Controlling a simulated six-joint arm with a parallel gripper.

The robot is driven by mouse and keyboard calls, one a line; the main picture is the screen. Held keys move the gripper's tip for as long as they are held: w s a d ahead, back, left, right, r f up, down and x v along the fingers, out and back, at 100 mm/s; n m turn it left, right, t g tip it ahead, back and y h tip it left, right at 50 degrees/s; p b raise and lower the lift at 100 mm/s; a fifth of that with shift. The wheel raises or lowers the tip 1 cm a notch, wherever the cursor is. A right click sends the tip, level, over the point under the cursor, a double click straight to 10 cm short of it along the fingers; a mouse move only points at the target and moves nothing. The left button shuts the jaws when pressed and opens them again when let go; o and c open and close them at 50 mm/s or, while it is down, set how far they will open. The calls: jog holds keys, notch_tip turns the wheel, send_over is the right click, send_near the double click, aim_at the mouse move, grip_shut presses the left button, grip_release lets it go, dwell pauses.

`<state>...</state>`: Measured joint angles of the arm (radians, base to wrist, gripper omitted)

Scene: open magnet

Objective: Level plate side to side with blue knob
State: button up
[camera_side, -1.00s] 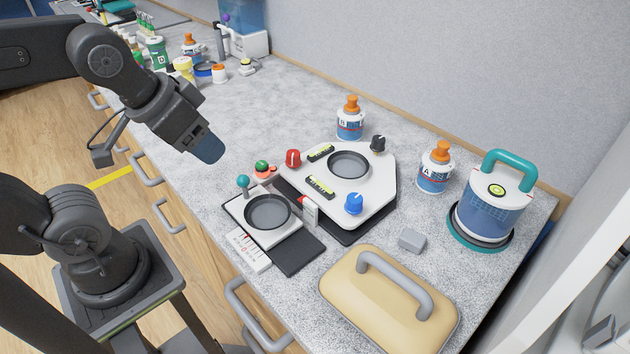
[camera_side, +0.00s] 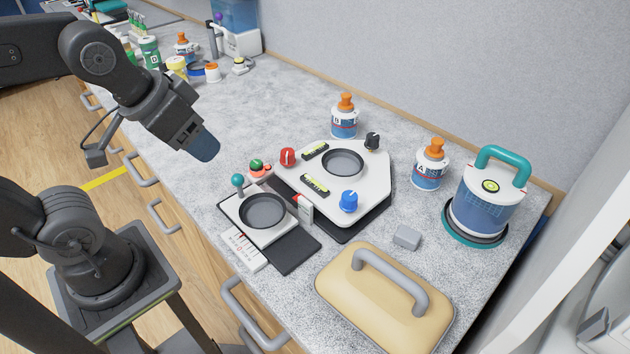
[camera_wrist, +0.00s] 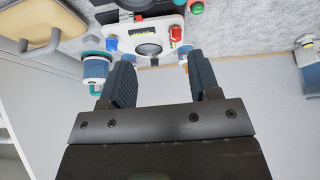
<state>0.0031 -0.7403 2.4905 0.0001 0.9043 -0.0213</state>
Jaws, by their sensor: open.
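The white plate (camera_side: 378,170) sits on a dark base on the speckled bench and carries a round grey dish. The blue knob (camera_side: 348,201) is at its near right corner, a red knob (camera_side: 287,156) at its left and a black knob (camera_side: 372,141) at its far corner. Two yellow-green bubble vials (camera_side: 315,150) (camera_side: 315,184) lie on the plate; their bubbles are too small to read. My gripper (camera_side: 205,148) is above the bench, left of the plate and clear of it. The wrist view shows my fingers apart and empty (camera_wrist: 162,80), with the blue knob (camera_wrist: 112,43) beyond them.
A smaller dish stage (camera_side: 234,207) with a teal-topped lever stands in front of the plate. A tan lid with grey handle (camera_side: 385,297), a small grey block (camera_side: 407,237), bottle A (camera_side: 430,168), another bottle (camera_side: 344,118) and a teal-handled canister (camera_side: 487,205) surround it.

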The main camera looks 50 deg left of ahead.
jog(key=w+d+r+n+g, duration=0.2)
jog(key=w+d+r+n, duration=0.15)
jog(key=w+n, duration=0.3)
jog(key=n+g, duration=0.4)
jog(key=n, duration=0.8)
send_over(350, 195)
notch_tip(350, 195, down, 5)
notch_tip(350, 195, down, 13)
jog(key=shift+r, duration=0.15)
jog(key=shift+c, duration=0.5)
jog(key=c, duration=0.8)
jog(key=shift+c, duration=0.2)
jog(key=shift+m, duration=0.25)
